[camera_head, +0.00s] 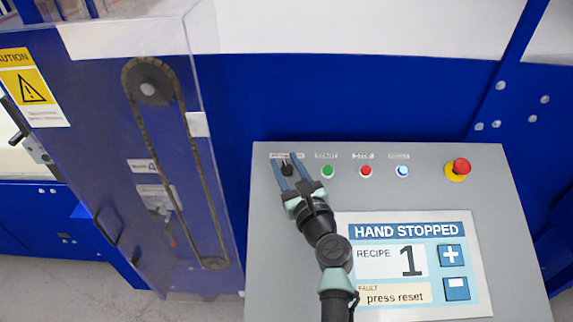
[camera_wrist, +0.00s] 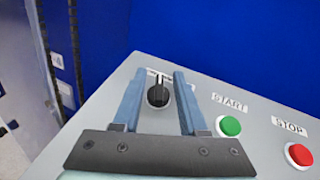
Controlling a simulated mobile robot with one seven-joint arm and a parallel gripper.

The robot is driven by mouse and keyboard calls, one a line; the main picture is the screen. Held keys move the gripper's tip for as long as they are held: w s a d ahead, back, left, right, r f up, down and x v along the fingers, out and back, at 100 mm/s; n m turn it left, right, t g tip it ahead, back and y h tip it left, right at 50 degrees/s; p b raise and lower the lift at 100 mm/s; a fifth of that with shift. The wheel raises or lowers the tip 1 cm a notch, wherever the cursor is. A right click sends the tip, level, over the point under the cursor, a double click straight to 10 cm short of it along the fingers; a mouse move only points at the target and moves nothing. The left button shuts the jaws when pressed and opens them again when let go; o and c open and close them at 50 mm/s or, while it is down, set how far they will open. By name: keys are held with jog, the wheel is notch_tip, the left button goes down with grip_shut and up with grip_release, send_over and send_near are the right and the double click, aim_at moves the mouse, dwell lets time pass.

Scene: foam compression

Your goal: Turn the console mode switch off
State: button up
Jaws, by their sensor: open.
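The mode switch is a black rotary knob (camera_wrist: 158,95) with a light pointer line, at the upper left of the grey console (camera_head: 262,250). In the wrist view it lies between the blue fingers of my gripper (camera_wrist: 156,92), with a gap on both sides. The knob's pointer looks roughly in line with the fingers. In the head view the open gripper (camera_head: 287,170) reaches the switch (camera_head: 286,168) from below, with a finger on each side. The label above the switch is partly hidden and too small to read.
Right of the switch are a green START button (camera_head: 327,171), a red STOP button (camera_head: 365,171), a lit blue button (camera_head: 402,171) and a red emergency stop (camera_head: 461,167). The screen (camera_head: 410,262) reads HAND STOPPED, RECIPE 1, FAULT press reset. A chain guard (camera_head: 200,60) stands left.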

grip_shut()
dwell(0.4)
jog(key=n+g+y+b, duration=0.3)
jog(key=n+y, duration=0.1)
jog(key=shift+f+n+b, duration=0.1)
jog(key=shift+n+b, duration=0.2)
jog(key=shift+b, duration=0.1)
jog(key=shift+a+n+g+y+b, duration=0.1)
jog(key=shift+n+g+y+b, duration=0.3)
jog(key=shift+n+g+y, duration=0.35)
jog(key=shift+r, duration=0.2)
grip_release()
